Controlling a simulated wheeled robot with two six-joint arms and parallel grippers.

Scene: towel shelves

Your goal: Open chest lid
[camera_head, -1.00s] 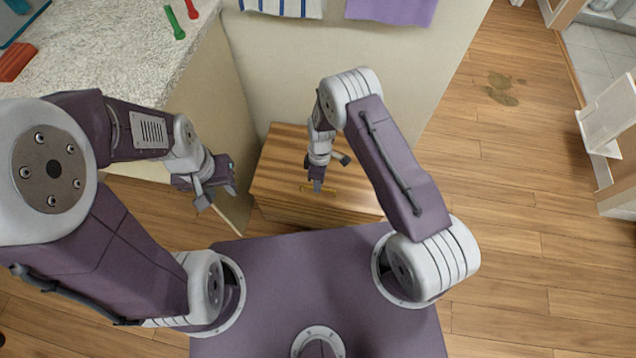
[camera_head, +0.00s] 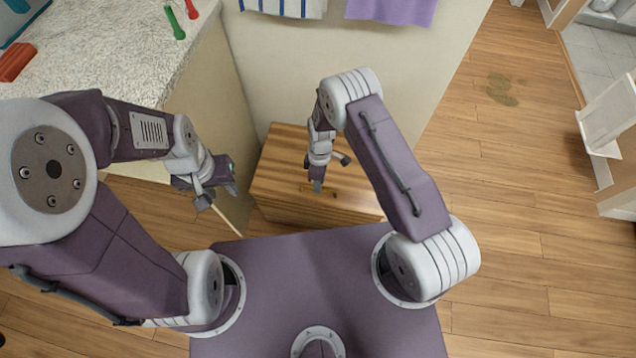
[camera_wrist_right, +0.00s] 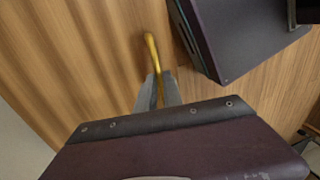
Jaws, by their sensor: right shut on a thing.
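The wooden chest (camera_head: 280,165) stands low against the pale wall, and its striped lid looks shut. A thin brass handle (camera_head: 336,190) is on the lid, and it also shows in the right wrist view (camera_wrist_right: 151,48). My right gripper (camera_head: 317,187) points down at the lid and is shut on the handle. In the right wrist view, its grey fingers (camera_wrist_right: 157,88) close around the brass bar, hiding part of it. My left gripper (camera_head: 217,192) hangs left of the chest, apart from it; its jaw gap is not clear.
A speckled counter (camera_head: 110,50) is at the upper left, with green and red items (camera_head: 175,22) on it. A striped towel (camera_head: 285,6) and a purple towel (camera_head: 390,10) hang at the top. The wooden floor (camera_head: 530,240) to the right is open.

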